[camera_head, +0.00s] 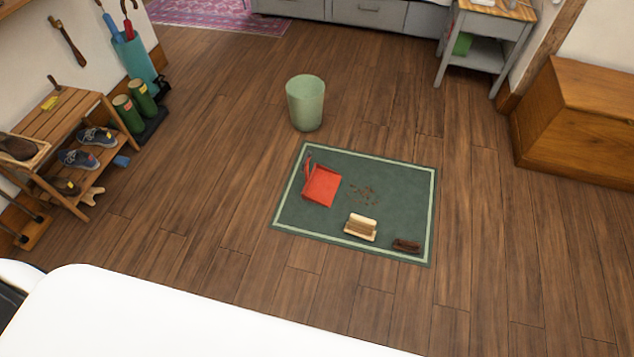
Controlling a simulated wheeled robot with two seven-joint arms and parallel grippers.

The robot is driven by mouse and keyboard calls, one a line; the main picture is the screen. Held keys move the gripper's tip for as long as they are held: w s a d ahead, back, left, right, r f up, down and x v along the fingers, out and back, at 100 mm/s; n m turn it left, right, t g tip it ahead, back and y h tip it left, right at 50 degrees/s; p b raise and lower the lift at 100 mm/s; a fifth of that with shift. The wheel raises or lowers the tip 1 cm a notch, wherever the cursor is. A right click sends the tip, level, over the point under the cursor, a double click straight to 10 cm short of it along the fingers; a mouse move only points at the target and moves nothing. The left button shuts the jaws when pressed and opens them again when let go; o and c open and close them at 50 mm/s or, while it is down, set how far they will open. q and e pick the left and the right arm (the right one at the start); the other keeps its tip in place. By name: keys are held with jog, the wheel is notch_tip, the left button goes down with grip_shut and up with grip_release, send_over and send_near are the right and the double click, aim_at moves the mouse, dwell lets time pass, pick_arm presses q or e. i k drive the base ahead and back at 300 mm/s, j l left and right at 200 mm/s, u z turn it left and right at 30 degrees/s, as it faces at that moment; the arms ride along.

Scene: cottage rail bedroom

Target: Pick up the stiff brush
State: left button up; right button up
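Two brush-like things lie on the green mat (310,225) on the floor. One is a pale wooden brush (361,227) with a lighter block-like body, near the mat's front edge. The other is a smaller dark brown brush (407,246) near the mat's front right corner. I cannot tell from their look which is the stiff one. A red dustpan (321,186) lies at the mat's left, and brown crumbs (364,195) are scattered at its middle. Neither of my grippers is in view.
A pale green bin (305,103) stands just behind the mat. A wooden shoe rack (62,125), green boots (128,112) and a teal umbrella stand (140,66) line the left. A wooden chest (575,135) stands right. Floor around the mat is clear.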

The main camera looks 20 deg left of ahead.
aim_at(359, 226)
jog(key=i+j+z, duration=0.35)
jog(key=i+j, duration=0.4)
